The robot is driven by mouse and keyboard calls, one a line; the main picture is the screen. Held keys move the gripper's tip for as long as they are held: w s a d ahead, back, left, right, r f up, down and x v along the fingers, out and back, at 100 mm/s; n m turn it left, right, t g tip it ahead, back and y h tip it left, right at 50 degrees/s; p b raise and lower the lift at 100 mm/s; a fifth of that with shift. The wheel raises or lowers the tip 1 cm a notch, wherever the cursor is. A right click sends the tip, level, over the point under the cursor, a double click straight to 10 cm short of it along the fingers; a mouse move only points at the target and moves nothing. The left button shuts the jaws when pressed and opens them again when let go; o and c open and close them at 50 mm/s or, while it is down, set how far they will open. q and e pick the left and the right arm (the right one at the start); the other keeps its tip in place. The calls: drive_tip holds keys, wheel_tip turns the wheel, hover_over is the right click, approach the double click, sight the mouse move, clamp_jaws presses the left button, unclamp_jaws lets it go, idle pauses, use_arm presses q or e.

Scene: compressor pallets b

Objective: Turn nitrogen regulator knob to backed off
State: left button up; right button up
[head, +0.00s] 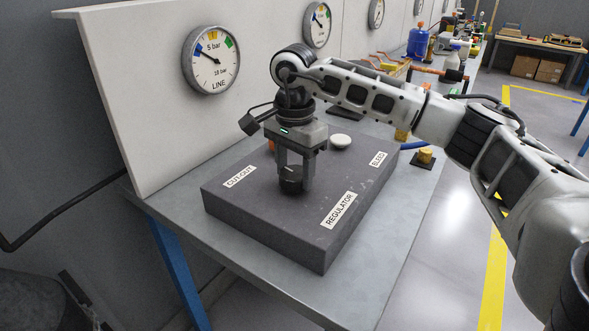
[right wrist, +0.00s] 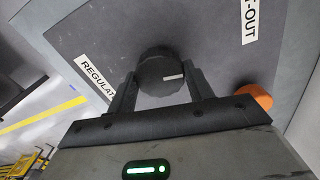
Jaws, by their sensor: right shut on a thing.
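The regulator knob (head: 291,181) is a round black knob on the top of a dark grey block (head: 265,222), near its REGULATOR label (head: 339,210). My right gripper (head: 294,180) reaches down from above and is shut on the knob, one finger on each side. In the right wrist view the knob (right wrist: 161,71) sits between the fingertips of the right gripper (right wrist: 162,85) and carries a pale mark on its face, toward the right. My left gripper is not in view.
A CUT-OUT label (head: 240,176) and a BLEED label (head: 378,159) lie on the block. A LINE gauge (head: 211,60) hangs on the white panel (head: 140,110).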

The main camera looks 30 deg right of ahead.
sight(294, 173)
drive_tip(key=shift+r+n, duration=0.1)
drive_tip(key=shift+n, duration=0.9)
drive_tip(key=o, duration=1)
drive_tip(key=shift+c, duration=0.2)
use_arm(q)
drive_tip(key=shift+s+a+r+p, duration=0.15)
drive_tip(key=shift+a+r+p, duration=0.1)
drive_tip(key=shift+p, duration=0.7)
use_arm(e)
wheel_tip(294, 173, up, 16)
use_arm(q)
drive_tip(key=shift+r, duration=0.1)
